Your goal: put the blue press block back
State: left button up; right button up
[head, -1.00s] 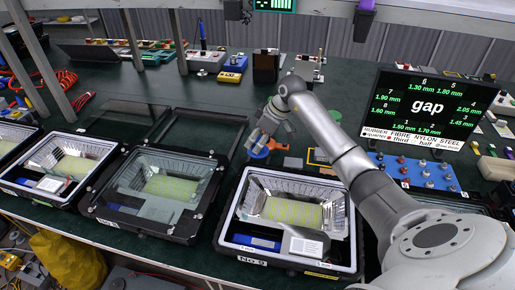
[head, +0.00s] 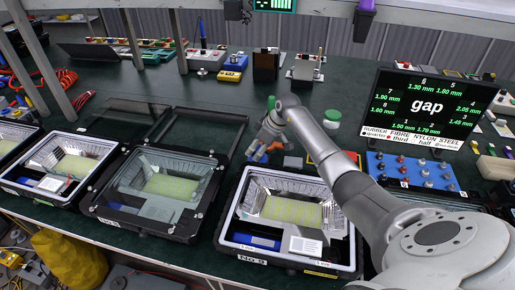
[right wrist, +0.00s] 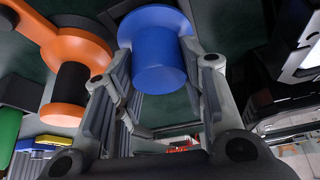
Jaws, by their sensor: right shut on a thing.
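The blue press block (right wrist: 158,52), a spool-like cylinder with a wider flange, is between the fingers of my right gripper (right wrist: 155,95) in the right wrist view. The gripper is shut on it. In the head view my right gripper (head: 262,143) is behind the middle housing, low over the bench, and the blue block (head: 257,156) shows small below its fingers. Whether the block touches the bench cannot be told. My left gripper is not in view.
An orange tool with a dark roller (right wrist: 70,85) lies close beside the held block. The open housing marked No 9 (head: 292,205) stands in front. A green-topped jar (head: 332,119) stands right of my forearm. A tray of knobs (head: 415,172) and a gap display (head: 428,108) are at right.

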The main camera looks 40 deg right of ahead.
jog(key=shift+f, duration=0.35)
jog(key=o, duration=1.1)
jog(key=shift+r, duration=0.2)
jog(key=v, duration=1.2)
jog(key=shift+d+r, duration=0.1)
jog(key=shift+r, duration=0.1)
